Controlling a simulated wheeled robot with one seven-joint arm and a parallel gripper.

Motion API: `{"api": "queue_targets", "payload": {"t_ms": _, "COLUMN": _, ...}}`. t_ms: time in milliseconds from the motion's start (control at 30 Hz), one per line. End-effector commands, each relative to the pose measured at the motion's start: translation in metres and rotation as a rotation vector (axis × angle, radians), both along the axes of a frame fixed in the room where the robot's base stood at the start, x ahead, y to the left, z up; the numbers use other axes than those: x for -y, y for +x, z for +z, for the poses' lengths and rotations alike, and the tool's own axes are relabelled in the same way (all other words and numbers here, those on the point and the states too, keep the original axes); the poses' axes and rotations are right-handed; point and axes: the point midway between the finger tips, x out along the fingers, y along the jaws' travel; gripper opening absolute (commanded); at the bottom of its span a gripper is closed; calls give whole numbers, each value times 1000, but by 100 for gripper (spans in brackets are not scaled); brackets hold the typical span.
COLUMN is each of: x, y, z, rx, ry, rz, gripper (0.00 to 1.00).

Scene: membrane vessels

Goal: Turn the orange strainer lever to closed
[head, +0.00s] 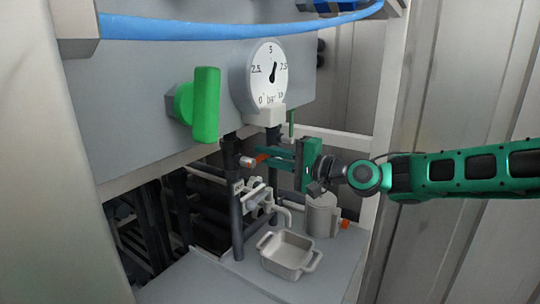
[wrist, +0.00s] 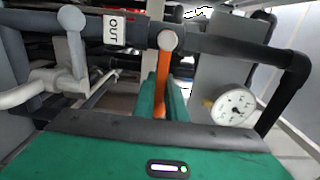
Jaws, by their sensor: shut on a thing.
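The orange strainer lever (wrist: 161,82) runs from a pale round hub (wrist: 167,40) on a dark pipe toward my gripper. In the head view, a little of the orange lever (head: 262,158) shows beside its pale hub (head: 246,161), below the big dial. My gripper (head: 268,159) reaches in from the right. In the wrist view, its green fingers (wrist: 162,100) lie on both sides of the lever and are shut on it.
A large dial gauge (head: 267,75) and a green handle (head: 206,105) are above. A grey tray (head: 287,254) and a pale canister (head: 322,215) stand below. White valve piping (wrist: 45,88) is left of the lever; a small gauge (wrist: 233,106) is right. A frame post (head: 384,130) stands near my arm.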

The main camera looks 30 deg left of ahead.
Motion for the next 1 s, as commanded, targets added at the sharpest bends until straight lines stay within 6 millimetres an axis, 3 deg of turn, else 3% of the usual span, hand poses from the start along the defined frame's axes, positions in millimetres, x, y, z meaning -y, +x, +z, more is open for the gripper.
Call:
{"api": "queue_targets", "payload": {"t_ms": 33, "x": 3, "y": 8, "z": -2, "rx": -4, "ry": -1, "rz": -16, "gripper": 0}}
{"api": "queue_targets", "payload": {"t_ms": 433, "x": 3, "y": 9, "z": -3, "rx": -10, "ry": -3, "rz": -17, "gripper": 0}}
{"api": "queue_targets", "payload": {"t_ms": 467, "x": 3, "y": 9, "z": -3, "rx": -10, "ry": -3, "rz": -17, "gripper": 14}}
{"api": "queue_targets", "payload": {"t_ms": 533, "x": 3, "y": 9, "z": -3, "rx": -10, "ry": -3, "rz": -16, "gripper": 30}}
{"api": "queue_targets", "payload": {"t_ms": 833, "x": 3, "y": 4, "z": -2, "rx": -10, "ry": -2, "rz": -8, "gripper": 30}}
{"api": "queue_targets", "payload": {"t_ms": 1000, "x": 15, "y": 4, "z": -2, "rx": -10, "ry": -3, "rz": -8, "gripper": 30}}
